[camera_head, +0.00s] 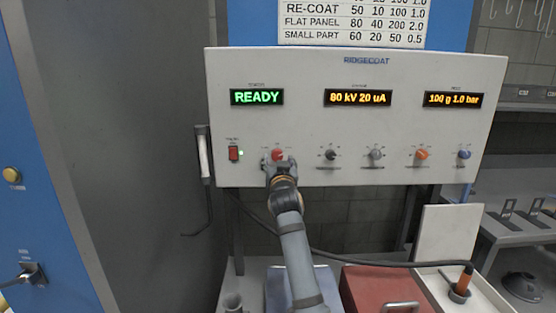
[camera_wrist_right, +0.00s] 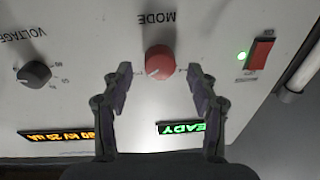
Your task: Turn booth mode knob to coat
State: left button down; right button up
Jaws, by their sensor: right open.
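The red round mode knob (camera_head: 278,155) is on the white Ridgecoat panel (camera_head: 300,100), below the green READY display. In the right wrist view, which is upside down, the red knob (camera_wrist_right: 159,62) sits under the word MODE. A small pale mark shows at its lower left edge there. Its position labels are too small to read. My right gripper (camera_head: 278,165) is open in front of the knob, and in the wrist view the fingertips (camera_wrist_right: 160,72) stand on either side of it with gaps. I cannot tell its exact distance from the panel. My left gripper is not in view.
Left of the mode knob is a red rocker switch (camera_head: 234,154) with a lit green lamp. To the right are a black voltage knob (camera_head: 330,155), a grey knob (camera_head: 376,154), an orange knob (camera_head: 421,154) and a blue knob (camera_head: 464,154). A red box (camera_head: 375,288) stands below.

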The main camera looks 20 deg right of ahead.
jog(key=v, duration=0.5)
jog(key=shift+s+a, duration=0.1)
jog(key=shift+s, duration=0.1)
